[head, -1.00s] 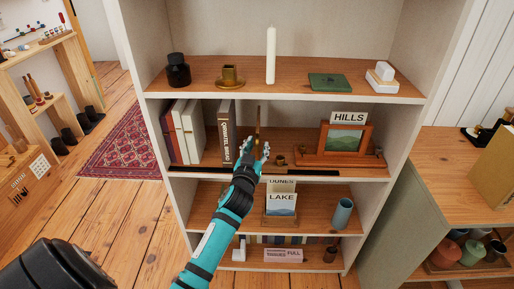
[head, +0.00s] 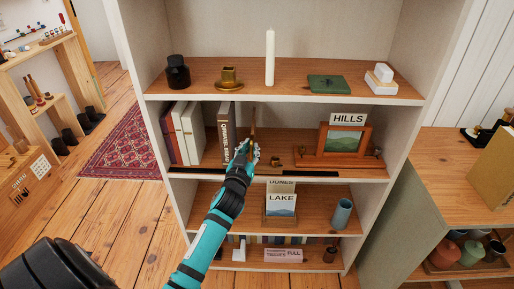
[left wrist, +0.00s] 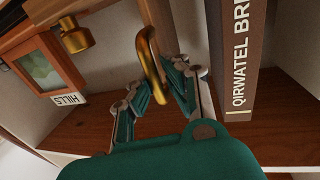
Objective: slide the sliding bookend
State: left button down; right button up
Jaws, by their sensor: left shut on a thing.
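The sliding bookend (head: 253,118) is a thin brown upright on the second shelf, just right of the brown book (head: 225,125). My left gripper (head: 246,152) is in front of it and hides its lower part. In the left wrist view, a curved brass handle (left wrist: 150,55) stands between the fingers of my left gripper (left wrist: 158,85), which is shut on it. The brown book's lettered spine (left wrist: 240,75) is close beside the fingers there, with a narrow gap. My right gripper is not in view.
White and maroon books (head: 190,130) stand at the shelf's left end, with a gap before the brown book. A small brass piece (head: 275,161) and a HILLS picture stand (head: 345,140) are to the right. A dark strip (head: 290,173) runs along the shelf's front edge.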

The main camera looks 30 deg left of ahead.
pick_arm(q)
jog(key=s+a+p, duration=0.3)
jog(key=s+a, duration=0.3)
jog(key=a, duration=0.4)
jog(key=shift+s+a+r, duration=0.15)
jog(key=shift+s+a, duration=0.1)
jog(key=shift+a, duration=0.1)
jog(key=c, duration=1.4)
grip_release()
jog(key=shift+w+r, duration=0.1)
jog(key=v, duration=1.2)
jog(key=shift+f, duration=0.2)
jog(key=shift+d, duration=0.1)
